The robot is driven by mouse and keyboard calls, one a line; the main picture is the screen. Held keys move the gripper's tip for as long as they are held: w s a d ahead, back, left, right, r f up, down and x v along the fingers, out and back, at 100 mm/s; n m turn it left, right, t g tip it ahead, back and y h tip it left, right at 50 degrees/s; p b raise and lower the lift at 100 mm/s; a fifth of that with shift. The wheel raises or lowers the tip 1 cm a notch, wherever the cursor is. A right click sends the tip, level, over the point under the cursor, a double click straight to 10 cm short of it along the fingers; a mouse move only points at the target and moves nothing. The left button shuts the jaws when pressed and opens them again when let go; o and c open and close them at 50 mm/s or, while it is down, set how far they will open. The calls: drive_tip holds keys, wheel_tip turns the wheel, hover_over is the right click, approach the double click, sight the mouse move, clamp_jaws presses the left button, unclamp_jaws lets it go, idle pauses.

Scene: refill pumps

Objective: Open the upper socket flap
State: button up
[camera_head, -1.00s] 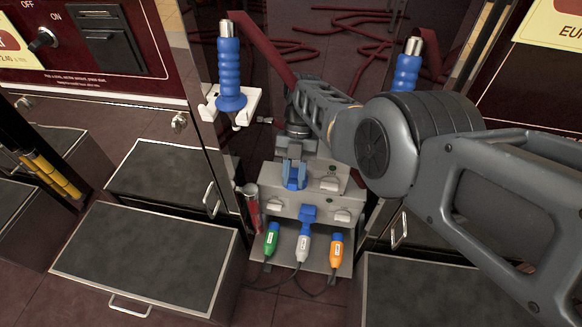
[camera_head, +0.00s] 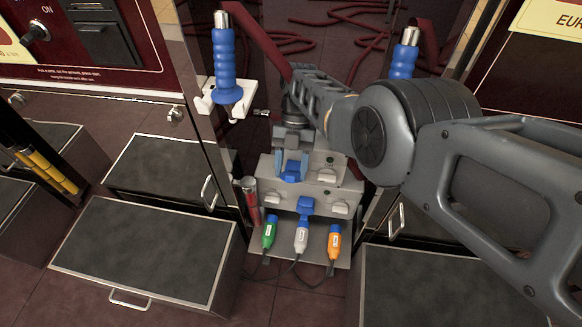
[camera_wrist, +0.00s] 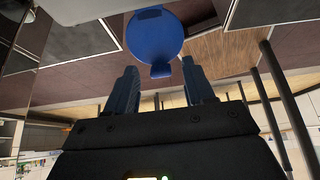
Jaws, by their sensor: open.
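The grey socket box (camera_head: 268,196) stands low in the middle of the head view, below my arm. My gripper (camera_head: 292,160) points down at its upper front, with blue fingers apart. The upper flap (camera_head: 291,174) shows blue between and just below the fingertips, partly hidden by them. In the wrist view, a round blue flap with a small tab (camera_wrist: 155,38) lies ahead of my open gripper (camera_wrist: 160,82), its tab between the fingertips. I cannot tell whether the fingers touch it. A lower blue flap (camera_head: 305,206) sticks out above the plugs.
Green (camera_head: 268,233), white (camera_head: 302,236) and orange (camera_head: 334,242) plugs with cables hang at the box's lower part. A blue-handled nozzle (camera_head: 224,68) stands at upper left, another (camera_head: 404,62) at upper right. Dark-topped blocks (camera_head: 145,250) flank the box.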

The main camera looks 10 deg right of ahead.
sight(294, 171)
drive_tip(key=b+v, duration=0.1)
drive_tip(key=v, duration=0.6)
drive_tip(key=shift+r, duration=0.2)
